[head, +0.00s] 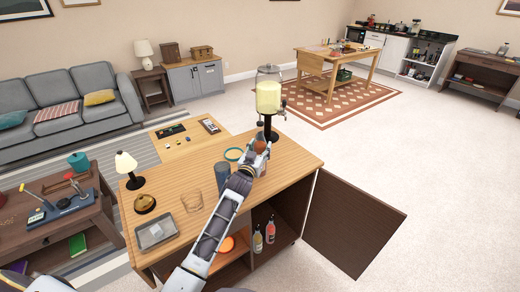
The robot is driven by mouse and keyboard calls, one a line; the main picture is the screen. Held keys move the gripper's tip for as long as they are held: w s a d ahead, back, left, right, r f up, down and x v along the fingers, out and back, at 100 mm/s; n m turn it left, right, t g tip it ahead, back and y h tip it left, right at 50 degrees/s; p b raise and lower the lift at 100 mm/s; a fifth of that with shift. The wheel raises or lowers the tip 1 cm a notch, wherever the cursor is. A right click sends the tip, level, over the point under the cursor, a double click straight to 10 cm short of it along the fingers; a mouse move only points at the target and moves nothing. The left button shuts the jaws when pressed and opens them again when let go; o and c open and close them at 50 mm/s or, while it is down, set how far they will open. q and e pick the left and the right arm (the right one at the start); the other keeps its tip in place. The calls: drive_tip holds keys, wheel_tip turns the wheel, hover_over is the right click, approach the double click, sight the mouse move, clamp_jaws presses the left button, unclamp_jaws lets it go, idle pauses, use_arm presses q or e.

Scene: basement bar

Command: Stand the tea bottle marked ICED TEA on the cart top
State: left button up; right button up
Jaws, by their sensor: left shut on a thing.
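My left gripper (258,157) is above the right part of the light wood cart top (180,180). It is shut on a brown-orange thing (260,145), mostly hidden by the gripper. I cannot tell whether this is the tea bottle, and no ICED TEA mark is readable. I cannot tell whether it touches the cart top. A yellowish bottle (257,241) and a reddish bottle (270,230) stand in the open lower compartment; their labels are too small to read. My right gripper is not in view.
The brown door (352,222) stands open to the right.

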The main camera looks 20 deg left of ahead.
use_arm(q)
drive_tip(key=o, duration=1.6)
drive_tip(key=shift+r, duration=0.15)
drive_tip(key=s, duration=1.2)
drive_tip(key=shift+a, duration=0.2)
